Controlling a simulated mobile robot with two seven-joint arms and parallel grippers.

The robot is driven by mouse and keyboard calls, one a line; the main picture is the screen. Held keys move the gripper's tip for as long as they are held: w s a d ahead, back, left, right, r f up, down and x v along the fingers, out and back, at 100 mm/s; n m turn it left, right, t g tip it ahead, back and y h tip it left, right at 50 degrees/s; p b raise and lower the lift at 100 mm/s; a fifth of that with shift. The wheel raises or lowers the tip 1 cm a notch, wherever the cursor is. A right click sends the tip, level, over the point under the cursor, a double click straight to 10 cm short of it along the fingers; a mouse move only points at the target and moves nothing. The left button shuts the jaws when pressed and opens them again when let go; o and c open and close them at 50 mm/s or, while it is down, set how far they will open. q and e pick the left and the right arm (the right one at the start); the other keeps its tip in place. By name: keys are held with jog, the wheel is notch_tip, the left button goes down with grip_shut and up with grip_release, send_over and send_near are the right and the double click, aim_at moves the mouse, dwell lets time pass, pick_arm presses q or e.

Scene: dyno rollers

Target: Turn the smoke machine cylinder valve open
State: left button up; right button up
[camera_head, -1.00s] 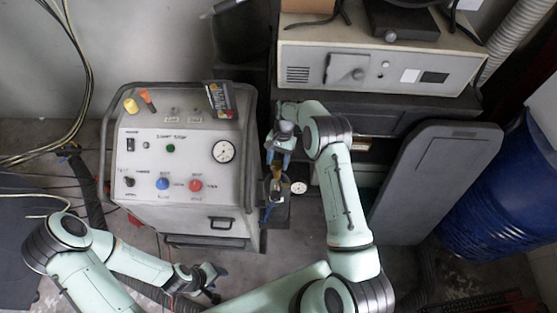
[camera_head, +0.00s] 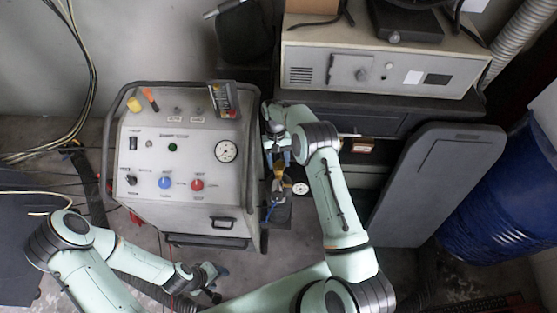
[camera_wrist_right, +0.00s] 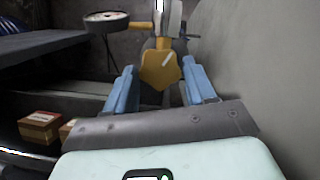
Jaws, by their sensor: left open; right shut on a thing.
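The cylinder valve's orange star-shaped knob (camera_wrist_right: 160,72), with a pale line on its face, sits between the blue fingers of my right gripper (camera_wrist_right: 161,88) in the right wrist view. The gripper is shut on this knob. In the head view my right gripper (camera_head: 278,160) reaches down over the valve (camera_head: 279,185), right of the smoke machine (camera_head: 190,215); fingers and wrist partly hide the knob. A round gauge shows beside the valve, in the head view (camera_head: 300,188) and the wrist view (camera_wrist_right: 106,16). My left gripper (camera_head: 214,281) is open and empty at the lower middle.
A grey cabinet (camera_head: 380,70) stands behind, with a dark shelf unit below it. A grey panel (camera_head: 440,175) leans at right, beside a blue barrel (camera_head: 500,205). The machine's pale wall (camera_wrist_right: 260,75) is close on the right in the wrist view.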

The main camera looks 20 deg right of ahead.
dwell(0.3)
jog(key=o, duration=1)
jog(key=shift+o, duration=0.2)
jog(key=v, duration=0.7)
jog(key=shift+r, duration=0.25)
jog(key=shift+w, duration=0.1)
